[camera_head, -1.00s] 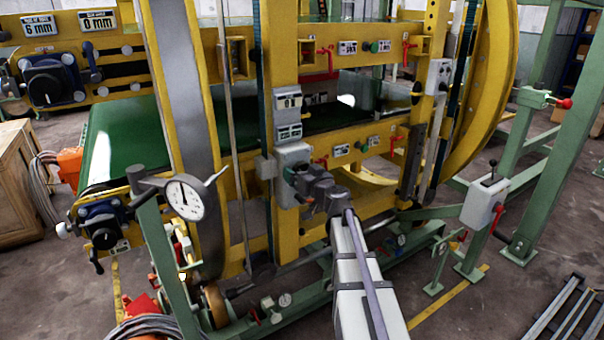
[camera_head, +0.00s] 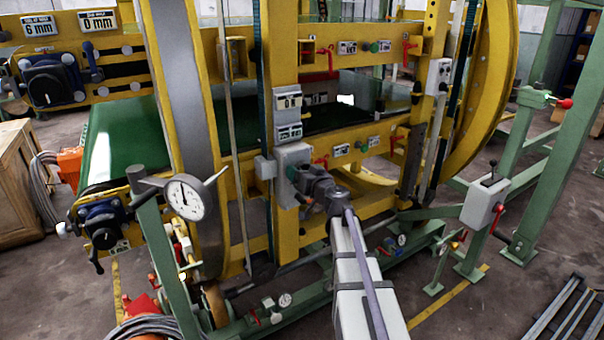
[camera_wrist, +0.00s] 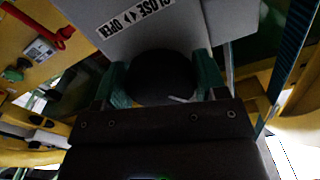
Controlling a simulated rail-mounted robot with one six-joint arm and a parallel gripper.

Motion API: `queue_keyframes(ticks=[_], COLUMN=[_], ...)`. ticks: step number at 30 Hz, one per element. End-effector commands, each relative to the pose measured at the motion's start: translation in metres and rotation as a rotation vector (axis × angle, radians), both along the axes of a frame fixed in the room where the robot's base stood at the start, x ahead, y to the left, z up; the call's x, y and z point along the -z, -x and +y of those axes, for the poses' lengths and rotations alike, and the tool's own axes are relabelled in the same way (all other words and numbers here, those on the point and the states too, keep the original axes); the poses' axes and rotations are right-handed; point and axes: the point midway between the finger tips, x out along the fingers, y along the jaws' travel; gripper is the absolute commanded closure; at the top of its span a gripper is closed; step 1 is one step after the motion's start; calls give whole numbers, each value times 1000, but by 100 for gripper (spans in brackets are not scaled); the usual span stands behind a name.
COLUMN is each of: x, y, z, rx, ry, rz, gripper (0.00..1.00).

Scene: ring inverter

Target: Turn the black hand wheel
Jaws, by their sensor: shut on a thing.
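The black hand wheel (camera_wrist: 160,78) shows in the wrist view below a grey box marked CLOSE and OPEN (camera_wrist: 135,18). My gripper (camera_wrist: 163,88) has its two green fingers on either side of the wheel and is shut on it. In the head view my gripper (camera_head: 308,182) is at the grey box (camera_head: 291,160) on the yellow frame, and the wheel is largely hidden there by my wrist.
Red levers (camera_head: 322,162) and labelled plates stand right of the box on the yellow beam. A dial gauge (camera_head: 185,197) on a green post is to the left. A grey switch box (camera_head: 482,203) on a green stand is to the right.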

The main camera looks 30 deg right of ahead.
Motion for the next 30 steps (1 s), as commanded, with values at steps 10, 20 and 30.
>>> queue_keyframes(ticks=[10,20,30], x=[0,-1,-2], y=[0,0,1], z=[1,2,3], rx=[0,0,0], ry=[-284,-586,-804], rz=[27,57,78], gripper=[58,58,58])
